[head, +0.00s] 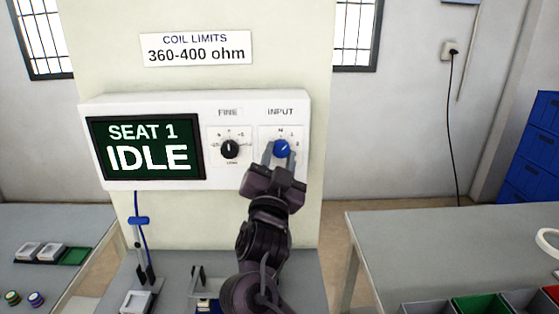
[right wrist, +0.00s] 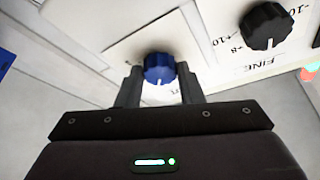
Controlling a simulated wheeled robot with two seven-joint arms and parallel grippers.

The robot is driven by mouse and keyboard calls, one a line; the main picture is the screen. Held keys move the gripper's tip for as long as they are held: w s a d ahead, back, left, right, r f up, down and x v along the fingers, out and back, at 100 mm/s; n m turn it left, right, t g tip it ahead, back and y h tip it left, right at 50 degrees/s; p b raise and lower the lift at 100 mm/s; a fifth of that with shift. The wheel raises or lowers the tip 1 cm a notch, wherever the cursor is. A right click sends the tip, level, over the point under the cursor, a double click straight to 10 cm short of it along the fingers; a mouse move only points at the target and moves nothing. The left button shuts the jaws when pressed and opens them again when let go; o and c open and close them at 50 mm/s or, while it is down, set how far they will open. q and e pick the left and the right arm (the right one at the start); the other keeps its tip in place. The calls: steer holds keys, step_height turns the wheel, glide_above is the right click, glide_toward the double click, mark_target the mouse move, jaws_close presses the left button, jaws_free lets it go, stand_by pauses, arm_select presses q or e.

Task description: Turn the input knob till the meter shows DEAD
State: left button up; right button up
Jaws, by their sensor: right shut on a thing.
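The blue input knob (head: 281,148) sits on the white meter panel under the INPUT label. It also shows in the right wrist view (right wrist: 159,68). My right gripper (head: 280,154) is shut on the knob, with one finger on each side of it. The knob's white pointer line points to the upper right in the head view. The gripper hides some scale marks around the knob. The meter screen (head: 147,147) reads SEAT 1 IDLE. My left gripper is not in view.
The black FINE knob (head: 229,149) is just left of the input knob and also shows in the right wrist view (right wrist: 266,26). A COIL LIMITS sign (head: 196,48) reads 360-400 ohm. A probe with a blue clip (head: 138,220) stands below the screen. A bench (head: 450,240) with trays is at right.

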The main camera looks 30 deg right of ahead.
stand_by(0.4)
steer(key=o, duration=1)
steer(key=shift+c, duration=0.2)
steer(key=shift+s+a+f, duration=0.1)
steer(key=shift+s+a, duration=0.05)
steer(key=b+v, duration=0.2)
steer(key=v, duration=0.5)
steer(key=shift+s, duration=0.15)
steer(key=shift+a, duration=0.1)
